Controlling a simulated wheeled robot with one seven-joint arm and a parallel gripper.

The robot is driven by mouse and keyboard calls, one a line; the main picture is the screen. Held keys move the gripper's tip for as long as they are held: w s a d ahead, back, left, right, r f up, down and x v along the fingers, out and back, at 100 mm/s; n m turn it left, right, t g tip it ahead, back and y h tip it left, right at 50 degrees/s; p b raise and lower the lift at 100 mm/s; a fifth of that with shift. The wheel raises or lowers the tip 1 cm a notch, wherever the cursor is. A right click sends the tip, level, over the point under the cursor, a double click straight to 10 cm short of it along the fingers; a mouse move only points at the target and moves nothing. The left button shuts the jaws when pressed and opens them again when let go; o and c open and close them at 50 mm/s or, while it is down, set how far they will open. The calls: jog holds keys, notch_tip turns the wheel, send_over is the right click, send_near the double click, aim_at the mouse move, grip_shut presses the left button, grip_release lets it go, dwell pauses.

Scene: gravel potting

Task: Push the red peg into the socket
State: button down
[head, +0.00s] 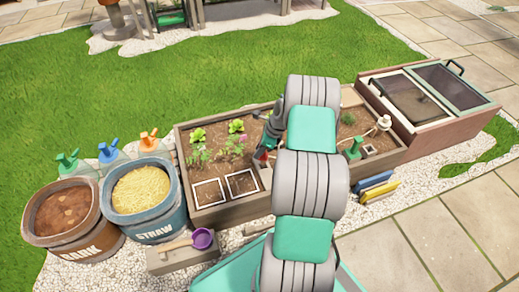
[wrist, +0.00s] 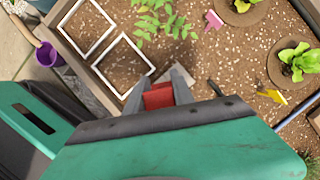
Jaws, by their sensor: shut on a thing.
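The red peg (wrist: 158,96) is between the two grey fingers of my gripper (wrist: 157,88) in the wrist view. The fingers are shut on it, above the brown soil near the white square frames. In the head view a bit of red (head: 262,155) shows at my gripper (head: 263,152), over the planter's left bed. The peg's lower end is hidden, so I cannot tell whether it touches anything. I cannot make out the socket for certain in either view.
The wooden planter (head: 222,212) holds seedlings and two white square frames (wrist: 124,65). A lettuce (wrist: 297,61) and a yellow tag (wrist: 272,95) are to the right in the wrist view. The bark bucket (head: 62,238), straw bucket (head: 152,222) and purple scoop (head: 202,238) stand outside the planter.

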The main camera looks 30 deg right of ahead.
jog(key=shift+f+b, duration=1.5)
jog(key=shift+f, duration=1.5)
jog(key=c, duration=1)
grip_release()
jog(key=p+v, duration=0.4)
jog(key=v, duration=0.4)
jog(key=shift+s, duration=0.1)
jog(key=a+r+n+h+p, duration=0.1)
jog(key=a+r+n+p, duration=0.4)
jog(key=r, duration=0.7)
jog(key=s+a+r+n+p, duration=0.1)
jog(key=a+r+n+p, duration=0.25)
jog(key=r+p, duration=0.7)
jog(key=a+r+n+h+p, duration=0.1)
jog(key=a+r+n+p, duration=0.4)
jog(key=r, duration=0.9)
jog(key=s+a+r+n+p, duration=0.4)
jog(key=s+r+p, duration=0.1)
jog(key=r, duration=0.4)
jog(key=s+a+r+n+p, duration=0.4)
jog(key=s+r+n+p, duration=0.1)
jog(key=r, duration=0.4)
jog(key=s+a+r+n+h+p, duration=0.1)
jog(key=s+a+r+n+p, duration=0.3)
jog(key=r+p, duration=0.3)
notch_tip(320, 180, up, 3)
jog(key=shift+s+a+f+n, duration=0.1)
jog(key=shift+s+a+n, duration=0.25)
jog(key=shift+s+a, duration=0.35)
